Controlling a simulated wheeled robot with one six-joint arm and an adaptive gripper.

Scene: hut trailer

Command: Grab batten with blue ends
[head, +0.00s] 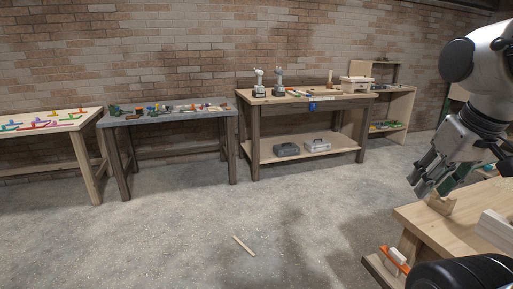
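I cannot make out a batten with clear blue ends. A thin pale wooden stick (243,246) lies on the concrete floor near the middle; no blue shows on its ends at this size. My gripper (420,184) hangs at the right, pointing down and left, above the near wooden bench (430,220). Its fingers are small and seen at an angle, so I cannot tell whether they are open or shut. A small notched wooden piece (441,204) stands on the bench just below and right of the fingers, with something green behind them.
Along the brick wall stand a pale table (85,123) with coloured tools, a grey table (170,118) with small items, and a wooden workbench (300,100) with two drills and a lower shelf holding two boxes. An orange-handled tool (395,260) lies at the near bench. Open floor lies between.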

